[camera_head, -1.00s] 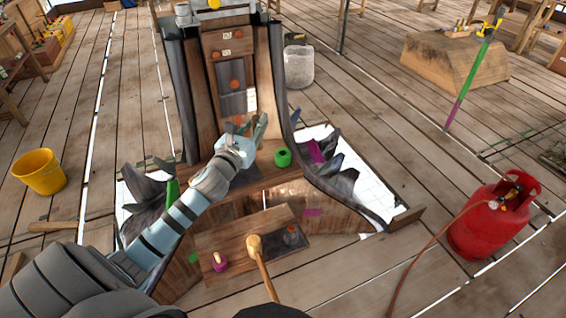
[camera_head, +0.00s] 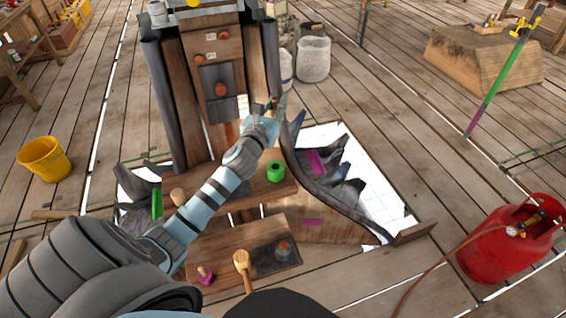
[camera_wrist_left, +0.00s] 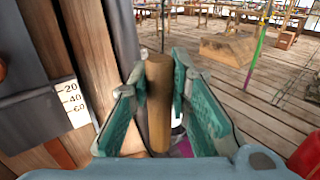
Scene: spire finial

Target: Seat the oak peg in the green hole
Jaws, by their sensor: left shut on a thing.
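My left gripper (camera_head: 270,112) is shut on the oak peg, raised in front of the right side of the tall wooden spire. In the left wrist view the peg (camera_wrist_left: 159,103) is a plain brown cylinder standing roughly upright between the teal fingers (camera_wrist_left: 165,110). In the head view the peg is small and mostly hidden by the gripper. A green ring with a dark opening (camera_head: 276,171) sits on the wooden ledge, below the gripper and apart from it. I cannot tell whether it is the green hole itself. My right gripper is not in view.
A wooden board (camera_head: 232,246) in front bears a mallet (camera_head: 242,262) and a magenta-based peg (camera_head: 205,275). A round wooden knob (camera_head: 179,196) is on the ledge's left. Dark jagged pieces flank the spire.

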